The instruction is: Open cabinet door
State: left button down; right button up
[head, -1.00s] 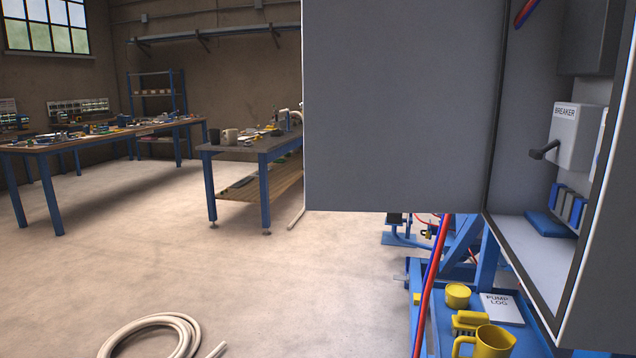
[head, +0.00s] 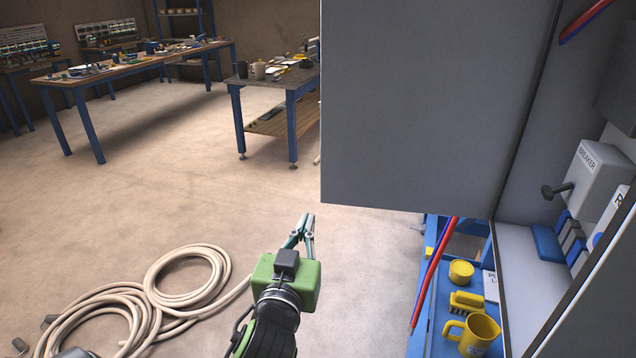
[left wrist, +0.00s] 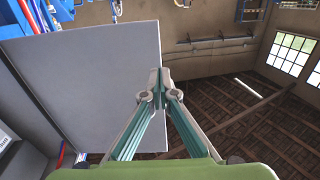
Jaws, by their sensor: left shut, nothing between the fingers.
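The grey cabinet door (head: 425,105) stands swung open, its flat face filling the upper middle of the head view. The cabinet interior (head: 530,270) shows to its right, with a breaker box (head: 597,175) and its dark lever inside. My left gripper (head: 306,222) is shut and empty, just left of and below the door's lower free corner in the head view. In the left wrist view my gripper (left wrist: 158,80) overlaps the door panel's edge (left wrist: 90,80); I cannot tell whether it touches. My right gripper is not in view.
Coiled hose (head: 185,280) lies on the floor. Workbenches (head: 130,66) stand behind; open floor lies between.

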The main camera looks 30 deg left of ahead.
pick_arm(q)
jog(key=p, duration=0.3)
send_near(325, 173)
jog(key=w+a+f, duration=0.3)
jog(key=w, duration=0.2)
jog(key=shift+w+a, duration=0.45)
jog(key=shift+w, duration=0.05)
jog(key=w+a+h, duration=0.1)
jog(key=w, duration=0.1)
jog(key=w+a+m+h+p, duration=0.1)
jog(key=w, duration=0.2)
jog(key=w+a+m+t+h+p, duration=0.1)
jog(key=w, duration=0.1)
jog(key=shift+w+h, duration=0.3)
